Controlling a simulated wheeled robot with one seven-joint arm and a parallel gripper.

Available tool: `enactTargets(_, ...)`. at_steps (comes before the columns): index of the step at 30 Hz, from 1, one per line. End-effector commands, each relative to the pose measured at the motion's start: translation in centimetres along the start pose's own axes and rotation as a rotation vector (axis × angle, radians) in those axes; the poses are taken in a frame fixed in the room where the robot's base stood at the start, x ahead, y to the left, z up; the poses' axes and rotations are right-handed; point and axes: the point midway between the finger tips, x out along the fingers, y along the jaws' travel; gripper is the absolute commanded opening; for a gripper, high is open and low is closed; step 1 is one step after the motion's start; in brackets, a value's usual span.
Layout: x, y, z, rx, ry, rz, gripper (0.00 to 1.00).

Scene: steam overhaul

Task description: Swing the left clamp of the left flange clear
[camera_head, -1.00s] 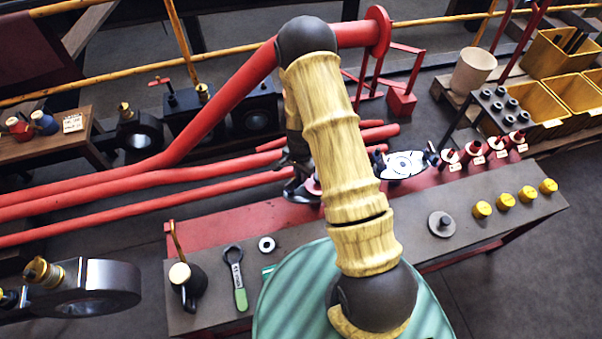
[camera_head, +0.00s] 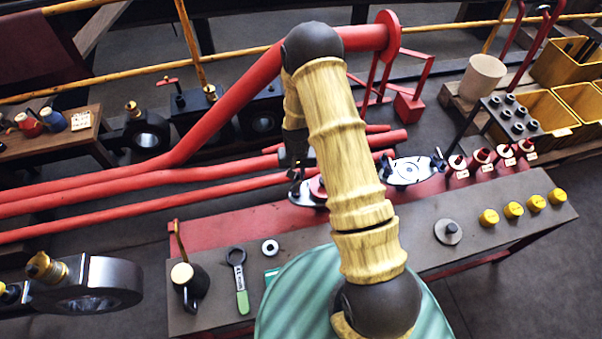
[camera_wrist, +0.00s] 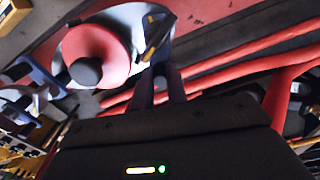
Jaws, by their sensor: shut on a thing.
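The left flange (camera_wrist: 118,20) is a grey disc with a red round cap and a dark knob, seen in the wrist view. Its dark clamp (camera_wrist: 154,38), with a yellowish strip, stands at the flange's rim. My gripper (camera_wrist: 158,72) has its two dark fingers shut on the end of this clamp. A second clamp (camera_wrist: 42,78), bluish, sits on the other side of the cap. In the head view the left flange (camera_head: 305,197) shows only in part, behind my arm, and my fingers there are too dark to tell apart.
A pale flange (camera_head: 408,170) lies to the right in the head view. Red pipes (camera_head: 150,182) run close beside the flanges. Red fittings (camera_head: 480,157) stand on the bench's right part.

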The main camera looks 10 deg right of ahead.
Motion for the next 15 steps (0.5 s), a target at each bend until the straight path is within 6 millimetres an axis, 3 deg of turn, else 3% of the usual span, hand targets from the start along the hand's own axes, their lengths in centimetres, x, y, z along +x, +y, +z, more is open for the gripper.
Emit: enactTargets(15, -0.1, -1.5, 0.0, -0.34, 0.0, -0.001, 0.0)
